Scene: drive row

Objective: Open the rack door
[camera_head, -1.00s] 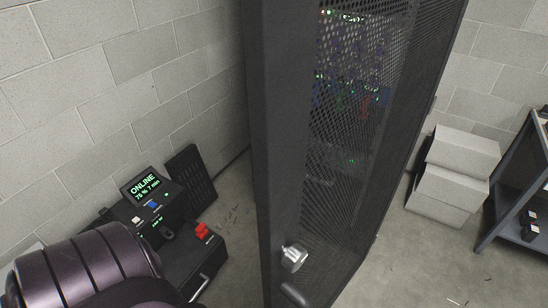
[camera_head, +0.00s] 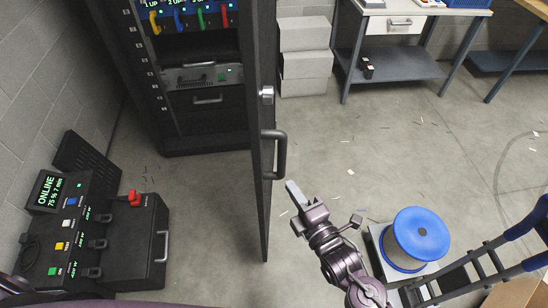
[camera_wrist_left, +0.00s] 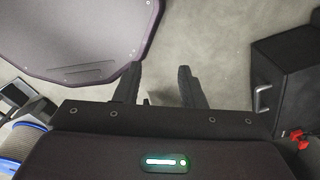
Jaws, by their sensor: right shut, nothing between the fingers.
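The rack door (camera_head: 259,130) stands open in the head view. It is dark, seen nearly edge-on, and sticks out toward me from the right side of the rack (camera_head: 205,135). Its dark bar handle (camera_head: 281,155) and silver lock (camera_head: 267,94) are on its right face. My right gripper (camera_head: 293,190) is shut and empty, just right of the door and below the handle, apart from it. My left gripper (camera_wrist_left: 158,86) shows only in the left wrist view, its two fingers apart over the floor with nothing seen between them.
A black power unit (camera_head: 135,240) with a lit display stands on the floor at left. A blue-flanged spool (camera_head: 415,240) and a blue-railed cart (camera_head: 470,275) are at lower right. Pale boxes (camera_head: 305,60) and a workbench (camera_head: 390,70) stand behind.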

